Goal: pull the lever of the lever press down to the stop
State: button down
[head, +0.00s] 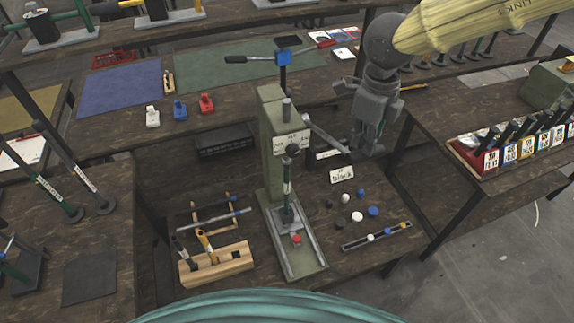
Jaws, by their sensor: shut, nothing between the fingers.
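The lever press (272,135) is a tall grey-green column on a flat base (300,258), with a vertical ram over a small red piece (296,239). A grey lever rod (325,136) runs from its upper right side, sloping down to the right. My gripper (366,154) points down at the rod's outer end, to the right of the column. Its fingers are shut and empty. The rod's tip is close to the fingers; I cannot tell whether they touch. A black-handled bar with a blue hub (283,57) shows above the column; its attachment is unclear.
A card reading "black" (342,175), loose white, blue and black discs, and a slotted strip (377,236) lie right of the press. A wooden tool block (216,266) stands left. A rack of labelled bins (510,150) is on the right table. Colored blocks sit behind.

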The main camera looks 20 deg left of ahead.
aim_at(365, 157)
jog(key=shift+s+f, duration=0.1)
dwell(0.4)
jog(key=shift+s+d+f, duration=0.15)
jog(key=shift+s+f, duration=0.05)
jog(key=shift+f, duration=0.5)
jog(key=shift+s+d+f, duration=0.15)
jog(key=shift+f, duration=0.65)
jog(key=shift+s+d+f, duration=0.1)
jog(key=shift+s+f, duration=0.1)
jog(key=shift+f, duration=0.55)
jog(key=shift+s+d+f, duration=0.1)
jog(key=shift+s+f, duration=0.05)
jog(key=shift+f, duration=0.7)
jog(key=shift+s+d+f, duration=0.1)
jog(key=shift+s+f, duration=0.05)
jog(key=shift+f, duration=1.5)
